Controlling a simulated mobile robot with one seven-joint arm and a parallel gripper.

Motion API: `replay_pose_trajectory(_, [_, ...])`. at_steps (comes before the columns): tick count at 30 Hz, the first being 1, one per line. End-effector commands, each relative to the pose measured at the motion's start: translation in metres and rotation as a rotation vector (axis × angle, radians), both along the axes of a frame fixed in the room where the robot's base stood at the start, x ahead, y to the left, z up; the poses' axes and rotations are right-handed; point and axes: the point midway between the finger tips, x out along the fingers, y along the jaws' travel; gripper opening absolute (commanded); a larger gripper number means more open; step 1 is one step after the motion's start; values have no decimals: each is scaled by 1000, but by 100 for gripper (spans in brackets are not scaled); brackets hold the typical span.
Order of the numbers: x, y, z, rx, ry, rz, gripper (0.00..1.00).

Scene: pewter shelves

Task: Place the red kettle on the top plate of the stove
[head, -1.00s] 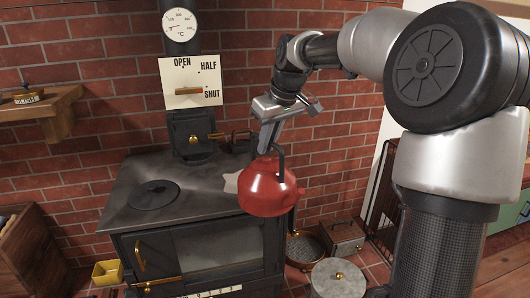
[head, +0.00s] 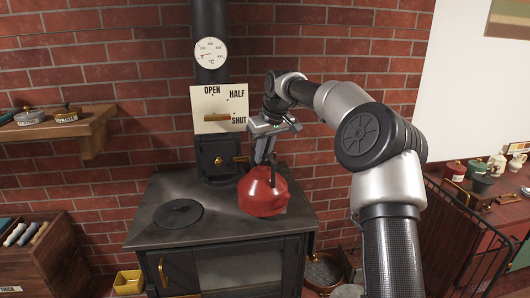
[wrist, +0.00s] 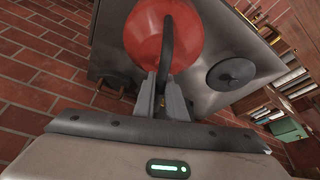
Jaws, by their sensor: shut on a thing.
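The red kettle (head: 258,197) hangs upright from its dark curved handle (head: 273,172) over the right part of the stove's dark top plate (head: 215,229). I cannot tell whether its base touches the plate. My gripper (head: 264,160) is above the kettle, shut on the handle. In the wrist view the two fingers (wrist: 164,98) close around the handle (wrist: 167,45), with the red kettle body (wrist: 140,40) beyond them and the grey top plate (wrist: 212,50) behind. The kettle hides part of the plate.
A round dark lid (head: 178,213) lies on the plate's left part. The stovepipe (head: 209,75) and a sign (head: 218,108) stand behind. A wooden shelf (head: 60,130) is at left. A yellow box (head: 129,282) and a round pan (head: 323,270) are on the floor beside the stove.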

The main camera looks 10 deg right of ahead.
Motion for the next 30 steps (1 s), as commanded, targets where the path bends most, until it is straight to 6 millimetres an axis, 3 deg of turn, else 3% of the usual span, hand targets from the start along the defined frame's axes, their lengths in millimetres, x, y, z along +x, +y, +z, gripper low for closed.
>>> replay_pose_trajectory(6, [0,0,-22,2,-4,-1,0])
replay_pose_trajectory(17, [0,0,-26,1,-6,0,0])
replay_pose_trajectory(18, [-1,0,-28,1,0,0,17])
replay_pose_trajectory(20, [-1,0,-28,1,0,0,28])
replay_pose_trajectory(30, [-1,0,-26,1,0,0,29])
